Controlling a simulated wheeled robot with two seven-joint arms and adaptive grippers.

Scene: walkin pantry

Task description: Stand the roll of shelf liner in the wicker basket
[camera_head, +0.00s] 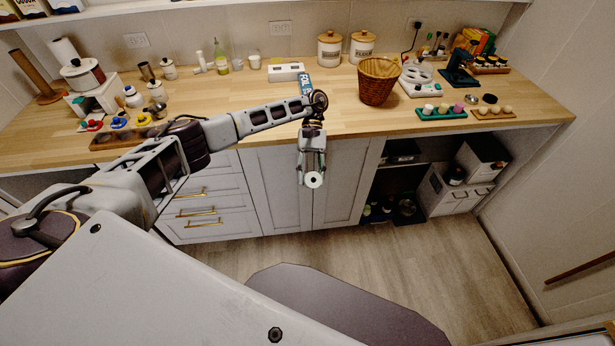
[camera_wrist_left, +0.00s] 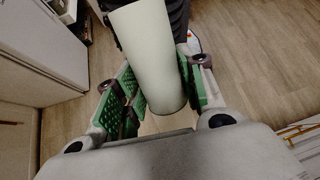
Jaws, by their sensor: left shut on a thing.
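The roll of shelf liner (camera_head: 314,180) is pale, and its round end with a dark hole faces the head camera. My left gripper (camera_head: 313,165) is shut on it, in front of the cabinet doors and below the counter edge. In the left wrist view the white roll (camera_wrist_left: 150,55) lies between the green finger pads of my left gripper (camera_wrist_left: 160,95). The wicker basket (camera_head: 378,82) stands on the counter, to the right of my gripper and higher in the picture. I see nothing sticking out of it. My right gripper is not in view.
The wooden counter (camera_head: 240,95) has free room left of the basket. A blue foil box (camera_head: 305,83) stands behind my wrist.

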